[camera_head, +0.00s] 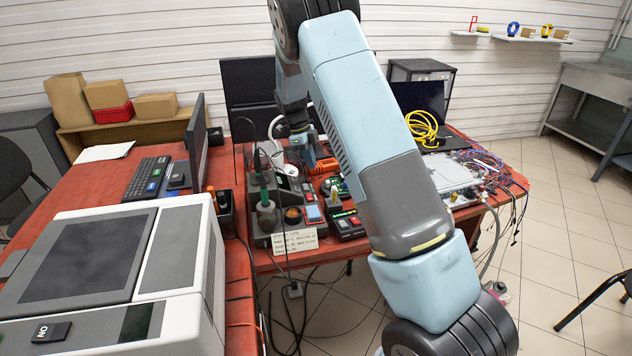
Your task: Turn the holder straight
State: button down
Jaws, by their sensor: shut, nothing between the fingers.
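My arm reaches up and over the red workbench, and its far end comes down at the back. My gripper (308,148) is small and partly hidden there, shut and empty, near an orange-handled tool (323,166). A soldering iron with a green handle (264,190) stands upright in a dark iron holder (267,217) at the bench's front left. The gripper is behind this holder and apart from it. I cannot tell from this view whether the holder is turned. My own forearm hides part of the bench.
A paper note (295,240) hangs in front. A laptop (420,105), yellow cable coil (422,127) and tangled wires (485,165) lie right. A monitor (197,140) and large white machine (120,270) stand left.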

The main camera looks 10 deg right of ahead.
jog(key=x, duration=1)
jog(key=shift+a, duration=0.15)
dwell(0.4)
